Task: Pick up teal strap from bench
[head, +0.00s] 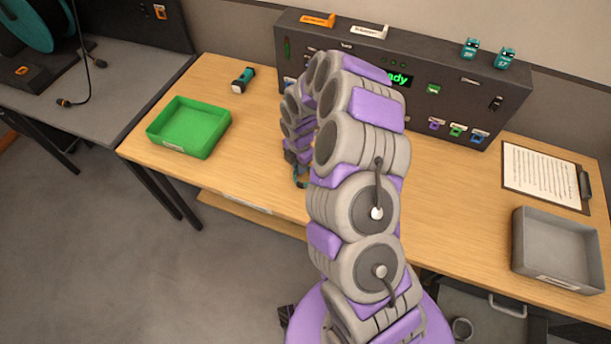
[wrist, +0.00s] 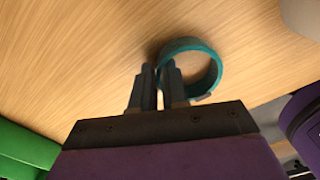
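The teal strap (wrist: 217,68) is a round loop in the wrist view, close over the wooden bench top (wrist: 90,50). My gripper (wrist: 158,68) has its two fingers nearly together at the loop's left side. The loop's near-left band passes at the fingers and looks pinched between them; the right finger overlaps the loop and hides part of it. Whether the strap touches the bench is unclear. In the head view my arm covers most of the gripper, with only a small bit of teal (head: 299,178) showing beside it.
A green tray (head: 207,145) and a flashlight (head: 243,80) are left of my arm. A dark control panel (head: 450,100) stands at the back. A clipboard (head: 545,177) and grey tray (head: 520,250) are at right. Bench space (head: 245,135) between green tray and arm is clear.

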